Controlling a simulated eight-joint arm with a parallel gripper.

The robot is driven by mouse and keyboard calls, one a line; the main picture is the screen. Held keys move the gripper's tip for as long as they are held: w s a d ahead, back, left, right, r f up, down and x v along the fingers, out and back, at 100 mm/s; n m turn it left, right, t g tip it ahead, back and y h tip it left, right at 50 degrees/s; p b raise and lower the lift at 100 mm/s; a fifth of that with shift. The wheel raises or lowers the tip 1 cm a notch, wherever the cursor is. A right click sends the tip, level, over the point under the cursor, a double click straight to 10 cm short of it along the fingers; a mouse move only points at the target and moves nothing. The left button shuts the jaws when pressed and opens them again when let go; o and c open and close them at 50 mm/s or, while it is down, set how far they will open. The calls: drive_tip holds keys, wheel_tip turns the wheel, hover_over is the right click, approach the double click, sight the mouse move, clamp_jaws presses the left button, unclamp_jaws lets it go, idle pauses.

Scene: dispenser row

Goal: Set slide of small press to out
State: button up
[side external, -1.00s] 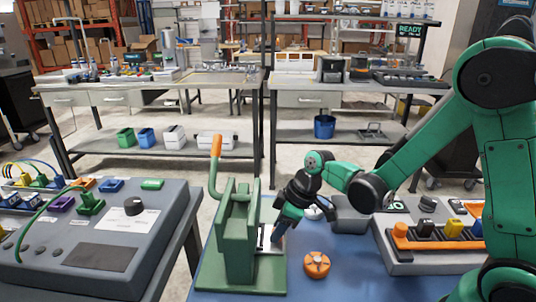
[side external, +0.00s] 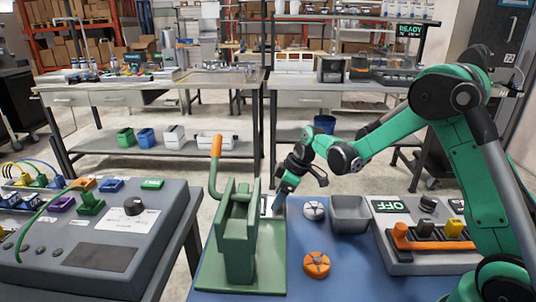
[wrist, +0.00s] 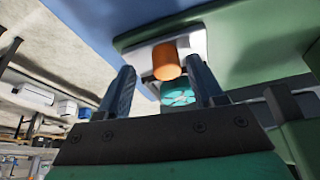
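The small press (side external: 237,235) is green, with a tall orange-tipped lever, and stands on a green base plate at the front of the blue table. Its pale metal slide (side external: 266,205) shows at the far edge of the base plate, partly hidden by the press. In the wrist view the slide (wrist: 198,45) carries an orange knob (wrist: 165,60), with a teal disc-like piece (wrist: 178,94) beside it. My gripper (side external: 279,208) is low at the slide. In the wrist view my gripper (wrist: 161,72) has its fingers apart on either side of the knob, with gaps visible.
A grey-white round part (side external: 314,210), an orange round part (side external: 316,263) and a grey bin (side external: 351,213) stand right of the press. A control box marked OFF (side external: 390,206) is further right. A grey console (side external: 100,235) stands left, across a gap.

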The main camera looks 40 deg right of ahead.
drive_tip(key=shift+v, duration=2.8)
drive_tip(key=shift+a+r, duration=0.1)
drive_tip(key=s+a+r+m+t+h, duration=0.1)
drive_tip(key=s+a+r+m, duration=0.2)
drive_tip(key=s, duration=0.3)
drive_tip(key=s+a+r+m+t+h, duration=0.1)
drive_tip(key=s+a+r+m+t, duration=0.1)
drive_tip(key=s+a+m, duration=0.2)
drive_tip(key=shift+s+a+r+t+h, duration=0.15)
drive_tip(key=shift+s+r+t+h, duration=0.2)
drive_tip(key=shift+s, duration=1.25)
